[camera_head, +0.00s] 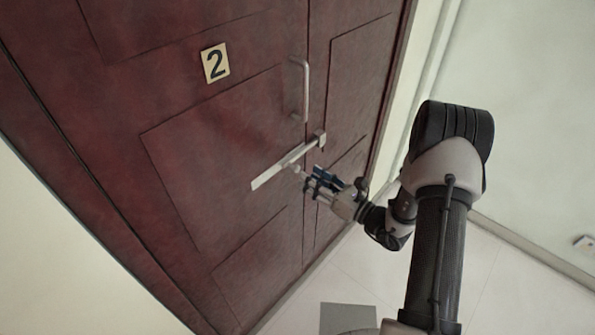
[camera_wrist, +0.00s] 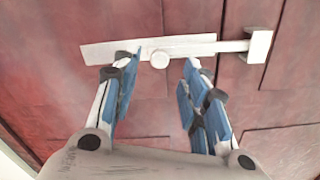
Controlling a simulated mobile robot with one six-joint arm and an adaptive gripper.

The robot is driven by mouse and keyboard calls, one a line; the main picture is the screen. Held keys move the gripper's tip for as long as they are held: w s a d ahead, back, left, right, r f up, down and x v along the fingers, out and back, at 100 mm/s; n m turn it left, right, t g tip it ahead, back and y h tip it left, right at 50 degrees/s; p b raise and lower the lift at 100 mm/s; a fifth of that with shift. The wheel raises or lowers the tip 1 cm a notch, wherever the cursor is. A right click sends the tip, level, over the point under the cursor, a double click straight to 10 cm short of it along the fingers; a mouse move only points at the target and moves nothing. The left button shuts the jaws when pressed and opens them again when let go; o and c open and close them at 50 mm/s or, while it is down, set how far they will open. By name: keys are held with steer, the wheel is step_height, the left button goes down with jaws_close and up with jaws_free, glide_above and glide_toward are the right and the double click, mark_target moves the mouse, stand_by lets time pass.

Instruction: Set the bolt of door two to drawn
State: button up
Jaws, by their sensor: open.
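Door two (camera_head: 190,130) is dark red and carries a number 2 plate (camera_head: 215,62). Its pale metal bolt (camera_head: 268,177) lies across the door below the handle. In the wrist view, the bolt (camera_wrist: 105,52) has a bar that reaches across the door seam to a keeper (camera_wrist: 259,45) on the right panel. The keeper also shows in the head view (camera_head: 320,139). A small round knob (camera_wrist: 159,59) sticks out from the bolt. My gripper (camera_head: 311,180) is open, with its blue-padded fingers on either side of the knob in the wrist view; I cannot tell whether they touch it.
A vertical pull handle (camera_head: 304,90) stands out from the door just above the bolt. A pale wall (camera_head: 530,120) is to the right.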

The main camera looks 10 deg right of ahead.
mark_target(298, 170)
steer(key=x, duration=0.6)
steer(key=shift+a+b, duration=0.1)
steer(key=shift+b, duration=0.3)
steer(key=shift+c, duration=0.2)
jaws_close()
